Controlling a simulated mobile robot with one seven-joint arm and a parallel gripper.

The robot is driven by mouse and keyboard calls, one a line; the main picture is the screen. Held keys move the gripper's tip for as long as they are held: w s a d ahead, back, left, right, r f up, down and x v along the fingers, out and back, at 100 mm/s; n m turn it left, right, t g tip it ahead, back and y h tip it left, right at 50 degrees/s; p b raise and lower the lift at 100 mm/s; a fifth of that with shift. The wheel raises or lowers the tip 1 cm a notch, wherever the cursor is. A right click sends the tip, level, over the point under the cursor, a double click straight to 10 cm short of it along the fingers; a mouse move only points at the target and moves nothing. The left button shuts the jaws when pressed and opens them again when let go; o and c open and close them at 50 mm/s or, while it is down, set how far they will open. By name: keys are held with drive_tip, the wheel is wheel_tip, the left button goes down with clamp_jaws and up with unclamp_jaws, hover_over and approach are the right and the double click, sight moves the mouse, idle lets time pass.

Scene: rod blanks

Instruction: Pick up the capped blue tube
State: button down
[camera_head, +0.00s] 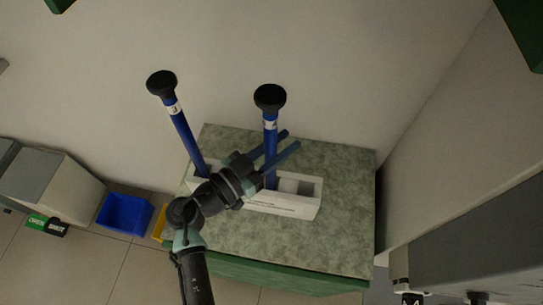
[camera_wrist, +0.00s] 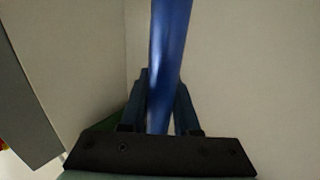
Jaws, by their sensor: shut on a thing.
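Two long blue tubes with round black caps stand in a white rack (camera_head: 283,205) in the head view. The left capped blue tube (camera_head: 186,139) leans a little and has a white label below its cap. The right capped blue tube (camera_head: 270,136) is nearly upright, also with a white label. My gripper (camera_head: 291,140) reaches in from the lower left, shut on the right tube below its label. In the wrist view this tube (camera_wrist: 168,55) runs up between the two fingers (camera_wrist: 160,100). My arm hides part of the rack.
The rack stands on a green speckled bench top (camera_head: 335,215) near a wall. A blue bin (camera_head: 125,214) and a partly hidden yellow bin (camera_head: 158,222) are on the floor at left. A grey cabinet (camera_head: 55,188) stands further left. The bench's right side is clear.

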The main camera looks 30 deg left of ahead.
drive_tip(key=shift+r+b, duration=0.15)
drive_tip(key=shift+b, duration=0.15)
wheel_tip(320, 180, up, 11)
drive_tip(key=s+b, duration=0.1)
drive_tip(key=b, duration=0.2)
drive_tip(key=s+d+b, duration=0.1)
drive_tip(key=s+d, duration=0.1)
drive_tip(key=s, duration=0.7)
drive_tip(key=s+d+b, duration=0.1)
drive_tip(key=s+d, duration=0.2)
drive_tip(key=s, duration=0.6)
drive_tip(key=shift+s+d+r, duration=0.15)
drive_tip(key=shift+d, duration=0.1)
